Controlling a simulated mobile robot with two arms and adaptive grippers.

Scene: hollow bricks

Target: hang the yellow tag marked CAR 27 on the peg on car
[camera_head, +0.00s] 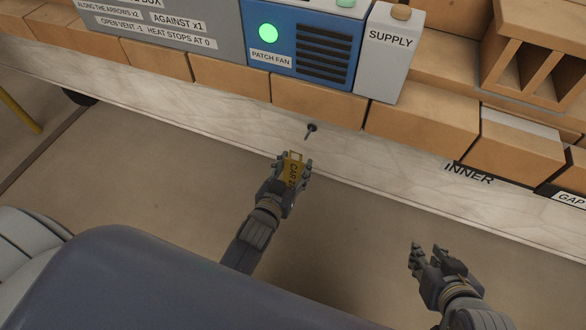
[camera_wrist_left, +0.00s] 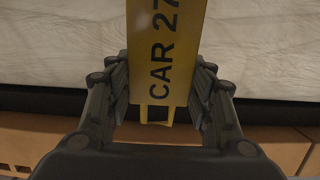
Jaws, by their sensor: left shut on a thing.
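The yellow tag marked CAR 27 (camera_head: 293,170) is in my left gripper (camera_head: 290,172), in front of the car's pale side board. In the left wrist view the tag (camera_wrist_left: 165,50) stands between both fingers of the left gripper (camera_wrist_left: 162,100), its lettering running along its length. In the head view a loop shows at the tag's upper end. The dark peg (camera_head: 311,129) sticks out of the pale board (camera_head: 230,108), just above and slightly right of the tag, apart from it. My right gripper (camera_head: 436,262) is empty at the lower right, its fingers apart.
Tan hollow bricks (camera_head: 232,78) line the car's deck above the board. A blue patch fan box (camera_head: 300,45) and a grey SUPPLY box (camera_head: 390,52) stand behind them. Labels INNER (camera_head: 469,174) and GAP (camera_head: 570,198) are at the right. The floor below is clear.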

